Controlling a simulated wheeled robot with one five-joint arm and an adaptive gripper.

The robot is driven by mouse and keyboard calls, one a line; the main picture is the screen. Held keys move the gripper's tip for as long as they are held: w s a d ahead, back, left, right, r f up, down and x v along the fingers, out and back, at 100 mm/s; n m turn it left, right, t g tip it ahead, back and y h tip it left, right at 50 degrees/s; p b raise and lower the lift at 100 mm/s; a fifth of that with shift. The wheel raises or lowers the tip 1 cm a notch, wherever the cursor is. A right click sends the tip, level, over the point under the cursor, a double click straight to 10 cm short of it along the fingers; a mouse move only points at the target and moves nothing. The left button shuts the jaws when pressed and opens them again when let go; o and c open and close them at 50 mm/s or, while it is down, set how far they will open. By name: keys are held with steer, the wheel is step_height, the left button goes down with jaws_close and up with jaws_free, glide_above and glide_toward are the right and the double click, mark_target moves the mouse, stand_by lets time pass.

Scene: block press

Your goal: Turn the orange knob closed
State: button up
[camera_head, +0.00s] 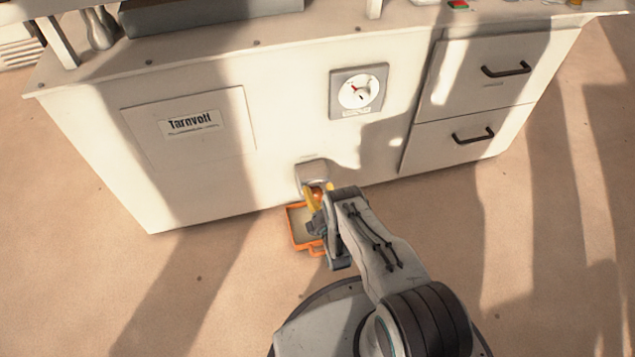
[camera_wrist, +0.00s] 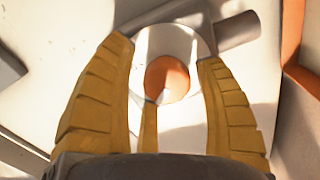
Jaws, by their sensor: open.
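The orange knob (camera_wrist: 167,80) is a round cap on a pale disc in the wrist view. It sits between the yellow fingers of my gripper (camera_wrist: 165,62), which are open on either side of it with gaps showing. In the head view my gripper (camera_head: 318,197) is at the low fitting on the front of the white cabinet, and the knob there is mostly hidden by the fingers and arm. I cannot tell the knob's turn position.
An orange tray (camera_head: 291,230) lies on the floor below the fitting. The white cabinet (camera_head: 270,120) carries a dial gauge (camera_head: 358,92) above the fitting and two drawers with dark handles (camera_head: 473,135) at the right. A grey pipe stub (camera_wrist: 238,31) is beside the knob. Floor left of the tray is clear.

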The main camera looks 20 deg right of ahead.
mark_target(318, 189)
steer(key=shift+o, duration=1)
step_height(318, 189, up, 10)
steer(key=shift+w+d+f, duration=0.1)
steer(key=shift+w, duration=0.05)
steer(key=shift+c, duration=1)
steer(key=shift+f, duration=0.1)
